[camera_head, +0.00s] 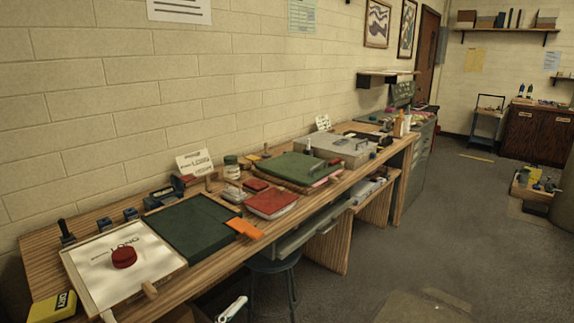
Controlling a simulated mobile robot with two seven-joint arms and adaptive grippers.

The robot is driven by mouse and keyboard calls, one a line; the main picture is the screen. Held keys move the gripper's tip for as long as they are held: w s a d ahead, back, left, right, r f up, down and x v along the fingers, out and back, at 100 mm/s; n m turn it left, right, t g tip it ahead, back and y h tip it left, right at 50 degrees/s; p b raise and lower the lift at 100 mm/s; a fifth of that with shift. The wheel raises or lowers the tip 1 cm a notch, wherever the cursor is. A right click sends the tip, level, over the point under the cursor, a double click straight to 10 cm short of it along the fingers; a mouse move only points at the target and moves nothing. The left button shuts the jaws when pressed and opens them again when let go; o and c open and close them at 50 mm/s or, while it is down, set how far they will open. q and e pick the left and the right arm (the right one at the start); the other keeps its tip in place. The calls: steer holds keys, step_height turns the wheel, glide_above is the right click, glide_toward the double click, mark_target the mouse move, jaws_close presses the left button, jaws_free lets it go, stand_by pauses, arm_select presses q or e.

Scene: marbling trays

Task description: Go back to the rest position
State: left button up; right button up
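Neither of my grippers shows in the head view, and no fingers can be made out. A long wooden workbench (215,262) runs along the block wall from the lower left to the middle right. On its near end lies a white tray (95,262) with a wooden rim, marked LONG, holding a round dark red object (124,257). Beside it lies a dark green flat board (190,226). A small white piece (232,308) shows at the bottom edge; I cannot tell what it is.
A yellow DRY block (54,306) lies at the near left corner. A red book (271,204), an orange card (244,228) and a green board (298,168) crowd the bench. A dark stool (275,265) stands at its front. The grey floor (400,255) to the right is mostly open.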

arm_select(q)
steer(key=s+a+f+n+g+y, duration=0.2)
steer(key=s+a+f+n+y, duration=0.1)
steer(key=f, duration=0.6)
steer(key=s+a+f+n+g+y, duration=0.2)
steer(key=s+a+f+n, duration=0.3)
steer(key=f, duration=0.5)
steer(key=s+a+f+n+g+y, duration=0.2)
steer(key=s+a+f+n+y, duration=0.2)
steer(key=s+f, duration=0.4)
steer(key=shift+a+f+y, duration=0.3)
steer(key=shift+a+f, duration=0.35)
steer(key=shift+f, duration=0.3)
